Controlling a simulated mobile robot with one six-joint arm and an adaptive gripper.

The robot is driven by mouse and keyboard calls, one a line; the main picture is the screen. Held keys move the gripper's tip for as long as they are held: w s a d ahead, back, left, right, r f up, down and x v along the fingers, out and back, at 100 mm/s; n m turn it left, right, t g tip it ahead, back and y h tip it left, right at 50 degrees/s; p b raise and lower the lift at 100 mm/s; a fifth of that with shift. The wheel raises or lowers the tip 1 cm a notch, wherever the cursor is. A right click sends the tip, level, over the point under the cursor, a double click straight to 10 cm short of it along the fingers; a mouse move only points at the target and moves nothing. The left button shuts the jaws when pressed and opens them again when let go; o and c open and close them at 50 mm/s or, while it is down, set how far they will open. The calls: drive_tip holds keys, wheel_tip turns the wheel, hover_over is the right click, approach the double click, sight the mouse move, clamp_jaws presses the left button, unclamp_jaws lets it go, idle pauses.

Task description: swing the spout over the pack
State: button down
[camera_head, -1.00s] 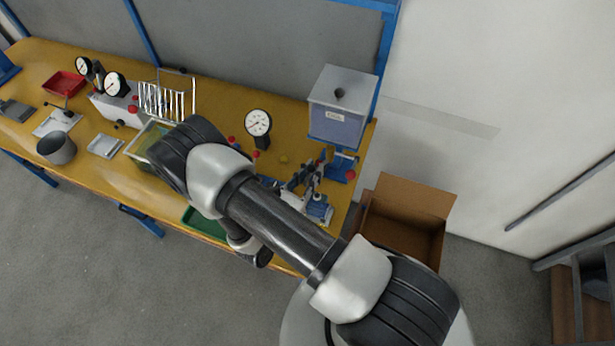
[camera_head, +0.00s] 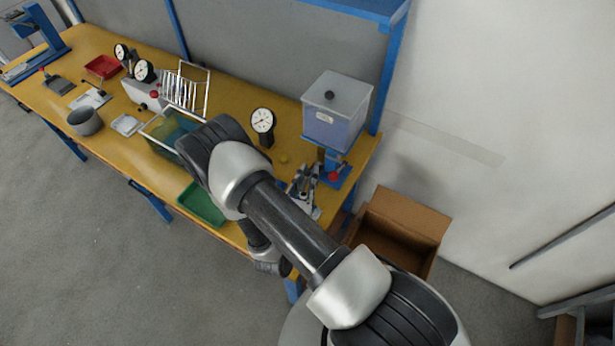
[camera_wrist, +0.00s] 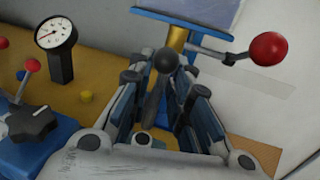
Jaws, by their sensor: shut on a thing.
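The hopper (camera_head: 336,112) is a pale lilac box with a grey lid, on a blue stand at the right end of the bench. In the wrist view a brass-coloured spout (camera_wrist: 177,42) hangs under it. A dark ball knob on a grey stem (camera_wrist: 165,61) stands in front of the spout. My gripper (camera_head: 303,182) is below and left of the hopper; in the wrist view its fingers (camera_wrist: 165,105) are closed around the dark stem. The exact contact is partly hidden between the fingers. I cannot make out the pack.
A red-ball lever (camera_wrist: 268,48) sticks out right of the spout. A blue fixture with a black star knob (camera_wrist: 32,122) is at left. A dial gauge (camera_head: 262,121), green tray (camera_head: 203,205) and tank (camera_head: 158,141) share the bench. An open carton (camera_head: 400,222) stands on the floor.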

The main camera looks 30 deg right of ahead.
drive_tip(key=shift+w+r, duration=0.1)
drive_tip(key=c, duration=1.5)
unclamp_jaws()
drive_tip(key=shift+o, duration=0.2)
drive_tip(key=v, duration=1.2)
